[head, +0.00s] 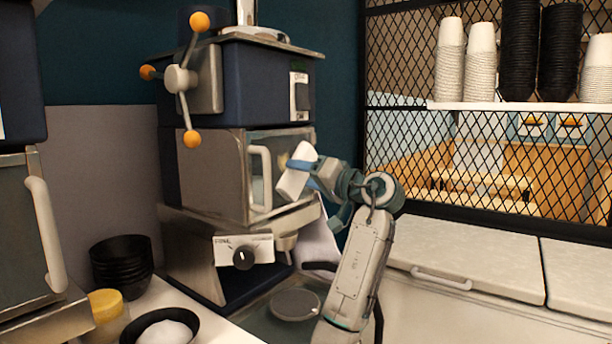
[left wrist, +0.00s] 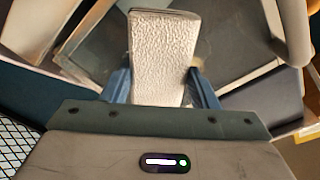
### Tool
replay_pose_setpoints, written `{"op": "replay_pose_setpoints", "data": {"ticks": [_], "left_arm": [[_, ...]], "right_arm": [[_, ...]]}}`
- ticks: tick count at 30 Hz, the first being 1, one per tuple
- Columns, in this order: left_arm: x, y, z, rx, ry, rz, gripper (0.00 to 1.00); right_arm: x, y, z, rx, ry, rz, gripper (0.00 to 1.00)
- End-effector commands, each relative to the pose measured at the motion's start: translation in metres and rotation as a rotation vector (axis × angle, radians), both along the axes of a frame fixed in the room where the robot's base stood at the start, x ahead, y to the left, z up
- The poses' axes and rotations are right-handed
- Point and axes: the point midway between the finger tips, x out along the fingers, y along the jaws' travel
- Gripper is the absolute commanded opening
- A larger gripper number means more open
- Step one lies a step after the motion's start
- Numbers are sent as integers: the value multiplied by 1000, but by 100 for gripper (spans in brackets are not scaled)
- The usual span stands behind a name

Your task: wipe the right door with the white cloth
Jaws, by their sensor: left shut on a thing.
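The white cloth (head: 294,178) is a thick folded pad with a textured face; it also shows in the left wrist view (left wrist: 165,55). My left gripper (head: 303,166) is shut on it, one blue finger on each side. The cloth is raised in front of the right side of the dark blue machine's upper door (head: 275,150), close to its pale upright handle (head: 260,180). I cannot tell whether it touches the door. The cloth and gripper hide part of the door. My right gripper is not in view.
A lever wheel with orange knobs (head: 193,139) sticks out at the machine's upper left. Below the door is a black dial (head: 243,257). Black bowls (head: 122,266) and a yellow-lidded jar (head: 105,306) stand at lower left. A mesh screen (head: 480,150) is at right.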

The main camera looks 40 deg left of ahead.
Motion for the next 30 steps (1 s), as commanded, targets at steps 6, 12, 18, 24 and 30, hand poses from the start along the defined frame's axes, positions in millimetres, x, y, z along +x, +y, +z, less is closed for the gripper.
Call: {"op": "replay_pose_setpoints", "data": {"ticks": [6,12,18,24,30], "left_arm": [[16,9,8,5,-6,10,29],[24,10,7,7,-6,10,29],[36,11,8,7,-3,10,29],[54,12,6,7,0,9,29],[62,12,3,6,-1,7,29]], "right_arm": [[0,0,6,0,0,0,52],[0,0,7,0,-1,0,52],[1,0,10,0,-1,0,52],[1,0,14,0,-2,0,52],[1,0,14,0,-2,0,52]]}}
